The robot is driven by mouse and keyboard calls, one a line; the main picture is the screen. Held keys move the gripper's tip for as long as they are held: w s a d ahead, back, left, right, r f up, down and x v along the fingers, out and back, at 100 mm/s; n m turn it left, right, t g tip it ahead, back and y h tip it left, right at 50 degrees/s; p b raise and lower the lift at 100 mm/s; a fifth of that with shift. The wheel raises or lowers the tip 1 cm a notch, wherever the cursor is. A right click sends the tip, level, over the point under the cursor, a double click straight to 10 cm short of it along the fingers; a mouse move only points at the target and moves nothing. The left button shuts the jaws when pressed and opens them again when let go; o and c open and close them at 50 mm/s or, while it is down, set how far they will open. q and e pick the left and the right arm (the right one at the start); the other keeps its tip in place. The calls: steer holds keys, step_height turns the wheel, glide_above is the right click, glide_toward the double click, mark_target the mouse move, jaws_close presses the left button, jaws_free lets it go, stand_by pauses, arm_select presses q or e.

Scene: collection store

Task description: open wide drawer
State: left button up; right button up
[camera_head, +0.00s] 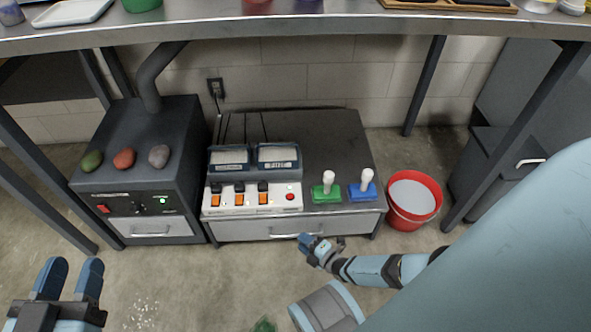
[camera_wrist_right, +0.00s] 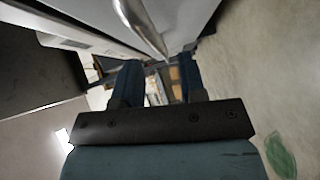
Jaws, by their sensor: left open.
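The wide drawer (camera_head: 240,229) is the pale front under the dark bench cabinet, and it looks closed. Its silver bar handle (camera_head: 284,236) is partly covered by my right gripper (camera_head: 308,243) at its right end. In the right wrist view the handle (camera_wrist_right: 143,25) runs down toward the space between the fingers of my right gripper (camera_wrist_right: 158,78). Those fingers are apart, and I cannot tell whether they touch the handle. My left gripper (camera_head: 68,278) is open and empty at the lower left, away from the drawer.
A dark extractor box (camera_head: 180,128) with a small drawer (camera_head: 150,228) stands left of the cabinet. A red bucket (camera_head: 412,216) stands close on the right. A control panel (camera_head: 255,201) and joystick blocks sit on the cabinet. A steel table (camera_head: 300,32) spans above. The floor in front is mostly clear.

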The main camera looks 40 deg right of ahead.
arm_select(q)
steer(key=shift+w+a+r+m+t+b, duration=0.15)
steer(key=shift+w+a+m+t+b, duration=0.2)
steer(key=shift+m+b, duration=0.3)
arm_select(e)
steer(key=shift+x, duration=2.1)
arm_select(q)
steer(key=shift+d, duration=0.1)
arm_select(e)
jaws_close()
